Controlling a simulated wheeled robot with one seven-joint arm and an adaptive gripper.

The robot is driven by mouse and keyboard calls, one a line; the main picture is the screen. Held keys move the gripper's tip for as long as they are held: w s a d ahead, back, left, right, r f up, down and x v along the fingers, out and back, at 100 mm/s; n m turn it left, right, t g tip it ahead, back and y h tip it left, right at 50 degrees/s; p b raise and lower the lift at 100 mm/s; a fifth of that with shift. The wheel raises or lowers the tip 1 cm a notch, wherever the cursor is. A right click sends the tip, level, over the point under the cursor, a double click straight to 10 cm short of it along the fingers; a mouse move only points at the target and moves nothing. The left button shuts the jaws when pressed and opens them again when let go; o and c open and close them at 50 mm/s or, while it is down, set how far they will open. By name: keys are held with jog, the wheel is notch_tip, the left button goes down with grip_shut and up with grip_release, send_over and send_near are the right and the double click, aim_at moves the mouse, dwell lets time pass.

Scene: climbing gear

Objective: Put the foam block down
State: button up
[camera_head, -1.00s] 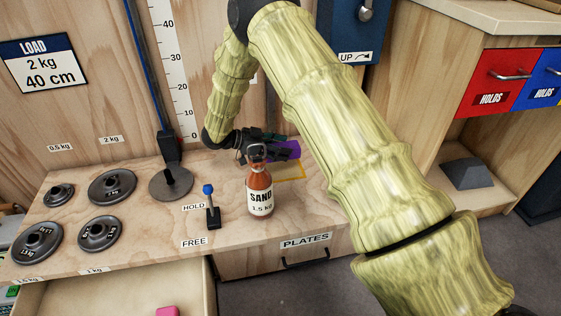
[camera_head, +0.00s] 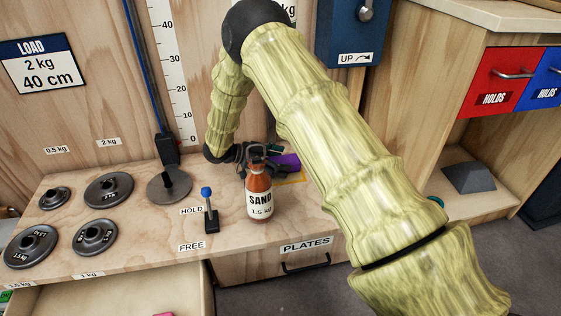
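A purple block (camera_head: 287,162), which I take to be the foam block, is at the back of the wooden bench, over or on a yellow-outlined area (camera_head: 295,181). My gripper (camera_head: 268,157) is low at its left, with its dark fingers reaching to the block. The sand bottle (camera_head: 259,193) stands in front and hides part of the gripper. I cannot tell whether the fingers are closed on the block or whether it touches the bench.
My arm crosses the right of the bench. A lever (camera_head: 209,208) marked HOLD and FREE stands left of the bottle. Several round weight plates, such as the 2 kg one (camera_head: 108,190), lie further left. An open drawer (camera_head: 120,296) juts out below. A grey wedge (camera_head: 467,175) sits on a shelf at right.

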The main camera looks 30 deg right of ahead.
jog(key=shift+r, duration=0.1)
jog(key=p+v, duration=0.5)
jog(key=v, duration=0.5)
jog(key=shift+w+a+r, duration=0.1)
jog(key=shift+a+r, duration=0.05)
jog(key=shift+p+v, duration=0.45)
jog(key=shift+v, duration=0.3)
jog(key=shift+a, duration=0.1)
jog(key=shift+a, duration=0.1)
